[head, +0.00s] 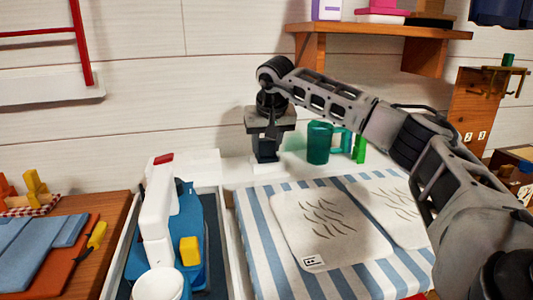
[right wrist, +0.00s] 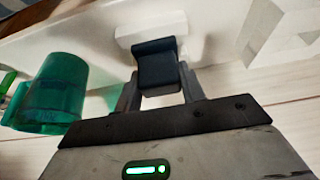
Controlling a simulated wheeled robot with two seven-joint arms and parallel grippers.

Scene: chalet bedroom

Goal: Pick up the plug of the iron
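A dark block that looks like the plug (right wrist: 160,68) stands against a white block in the right wrist view, between the fingers of my right gripper (right wrist: 160,85). One finger is close along each side of it, and I see no clear gap. In the head view the right gripper (head: 266,136) points down from above, with the dark plug (head: 266,153) just below it over a white base. No cord is clearly visible, and I cannot make out the iron for sure. My left gripper is not in view.
Green cups (head: 319,143) stand just right of the right gripper. A blue-and-white striped cloth (head: 262,235) with pale printed pads (head: 325,225) lies in front. A white object with a red tip (head: 160,195) and a blue case are at left. A wooden shelf (head: 385,31) hangs above.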

